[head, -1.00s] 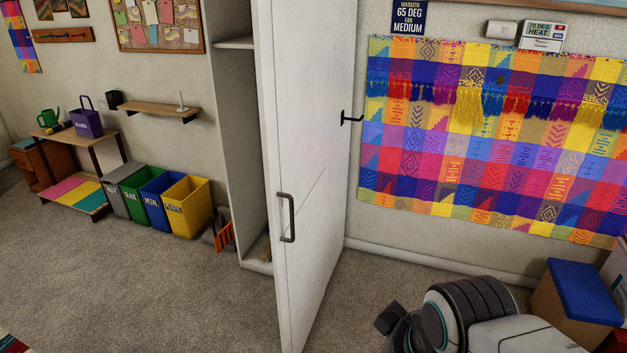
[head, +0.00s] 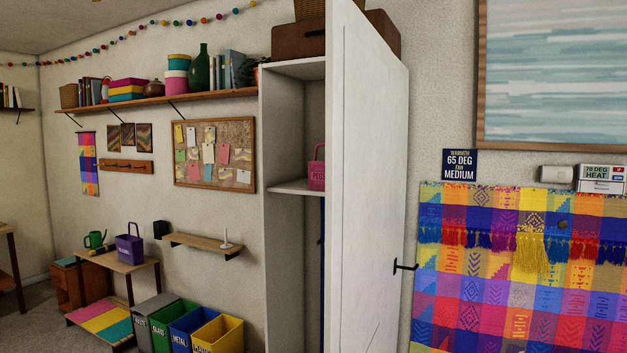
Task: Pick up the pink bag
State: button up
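A pink bag (head: 316,174) with an upright handle and partly readable lettering stands on the middle shelf (head: 291,187) of a tall white cupboard. The open cupboard door (head: 366,190) hides its right side. My gripper is not in this view.
The door stands open toward me and blocks the right side of the cupboard. Grey, green, blue and yellow bins (head: 217,335) stand on the floor left of it. A purple bag (head: 130,248) sits on a small bench.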

aim_at(316, 167)
jog(key=i+j, duration=0.2)
jog(key=i+j+z, duration=0.1)
jog(key=j, duration=0.25)
jog(key=i+j+z, duration=0.1)
jog(key=j, duration=0.2)
jog(key=i+j+z, duration=0.1)
jog(key=j, duration=0.25)
jog(key=i, duration=0.05)
